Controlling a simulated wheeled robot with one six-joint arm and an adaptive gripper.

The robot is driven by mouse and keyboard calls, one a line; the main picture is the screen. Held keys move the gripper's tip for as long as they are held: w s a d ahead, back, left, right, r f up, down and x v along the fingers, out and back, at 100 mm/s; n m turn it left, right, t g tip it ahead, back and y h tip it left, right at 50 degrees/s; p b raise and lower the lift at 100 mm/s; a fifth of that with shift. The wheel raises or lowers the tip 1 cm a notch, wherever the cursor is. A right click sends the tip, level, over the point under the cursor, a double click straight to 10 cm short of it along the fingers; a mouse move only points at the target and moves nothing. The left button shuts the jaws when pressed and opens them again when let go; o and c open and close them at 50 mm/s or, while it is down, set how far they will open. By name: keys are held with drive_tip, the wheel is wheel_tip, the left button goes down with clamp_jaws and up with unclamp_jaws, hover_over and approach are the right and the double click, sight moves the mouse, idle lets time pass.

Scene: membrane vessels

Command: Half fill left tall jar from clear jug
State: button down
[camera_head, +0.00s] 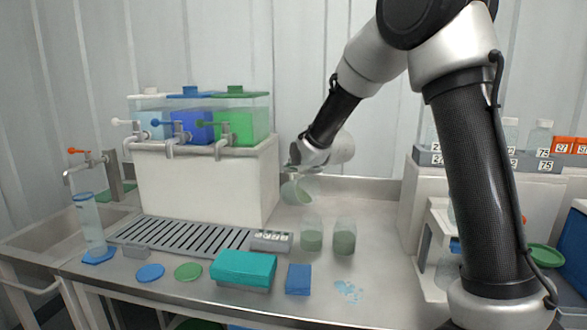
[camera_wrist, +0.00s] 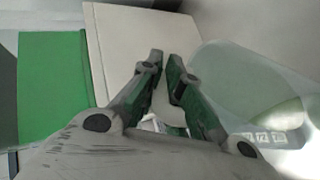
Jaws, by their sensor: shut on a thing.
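My gripper (camera_head: 303,160) is shut on the clear jug (camera_head: 298,190) and holds it tilted in the air, above and behind the jars. Some pale green liquid shows in the jug. In the wrist view my gripper's fingers (camera_wrist: 165,75) are close together, with the clear jug wall (camera_wrist: 235,75) to their right; the grip point is partly hidden. The left tall jar (camera_head: 311,238) stands upright on the counter with murky green liquid in its lower part. A similar jar (camera_head: 345,239) stands to its right, also part full. No stream is clearly visible.
A white stand (camera_head: 205,190) with clear, blue and green tanks is at back left, a drain grate (camera_head: 180,236) before it. A teal box (camera_head: 244,268) and blue block (camera_head: 299,279) lie in front of the jars. A small blue spill (camera_head: 346,290) is at front right.

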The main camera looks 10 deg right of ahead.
drive_tip(key=shift+s+r, duration=0.1)
idle(0.4)
drive_tip(key=shift+s+d+r+t, duration=0.2)
drive_tip(key=shift+s+t, duration=0.3)
drive_tip(key=shift+t, duration=0.2)
drive_tip(key=shift+y, duration=0.3)
